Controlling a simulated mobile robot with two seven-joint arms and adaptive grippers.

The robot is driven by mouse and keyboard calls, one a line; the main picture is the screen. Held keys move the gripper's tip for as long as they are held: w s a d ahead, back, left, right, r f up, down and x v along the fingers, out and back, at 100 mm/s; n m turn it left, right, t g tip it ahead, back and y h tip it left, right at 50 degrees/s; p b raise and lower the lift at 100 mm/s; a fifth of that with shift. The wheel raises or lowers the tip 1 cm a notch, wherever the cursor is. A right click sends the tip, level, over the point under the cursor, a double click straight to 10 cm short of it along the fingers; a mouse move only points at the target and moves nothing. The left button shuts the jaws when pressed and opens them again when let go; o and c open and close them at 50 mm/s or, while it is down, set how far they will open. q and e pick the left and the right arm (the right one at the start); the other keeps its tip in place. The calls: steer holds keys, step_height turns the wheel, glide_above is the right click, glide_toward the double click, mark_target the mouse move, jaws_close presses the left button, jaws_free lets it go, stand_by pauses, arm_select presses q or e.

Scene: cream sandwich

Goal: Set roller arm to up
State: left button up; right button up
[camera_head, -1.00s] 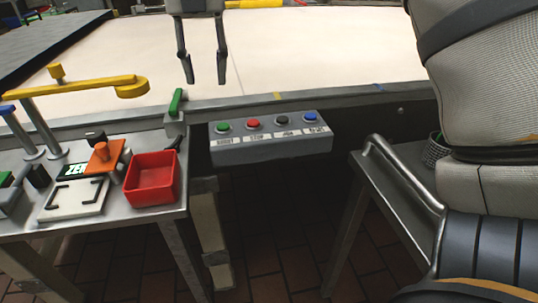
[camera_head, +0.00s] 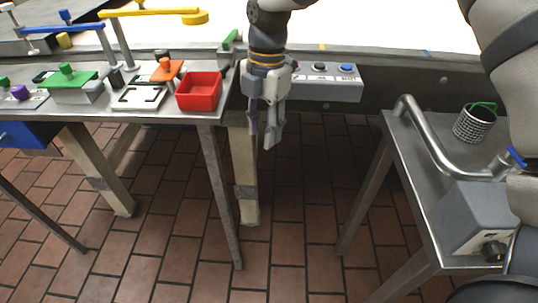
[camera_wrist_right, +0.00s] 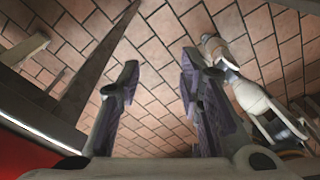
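I cannot tell for sure which part is the roller arm. A yellow arm (camera_head: 148,12) on a metal post and a blue arm (camera_head: 62,29) stand at the back of the left table, both roughly level. A small green lever (camera_head: 230,38) sits at the conveyor edge. My right gripper (camera_head: 262,143) hangs fingers down in front of the button box, right of the red bin. Its fingers also show in the right wrist view (camera_wrist_right: 156,80), apart, with only floor between them. My left gripper is not in view.
The red bin (camera_head: 200,92) stands at the left table's right corner. The grey button box (camera_head: 335,86) is partly hidden behind my right gripper. A right-hand table (camera_head: 440,190) carries a bent metal tube (camera_head: 440,150) and a mesh cup (camera_head: 473,124). Open tiled floor lies between the tables.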

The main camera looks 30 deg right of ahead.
steer(key=f, duration=0.1)
steer(key=s+f+m, duration=0.1)
steer(key=f, duration=0.1)
steer(key=s+a+f+m, duration=0.1)
steer(key=shift+s+f, duration=0.15)
steer(key=shift+f, duration=0.05)
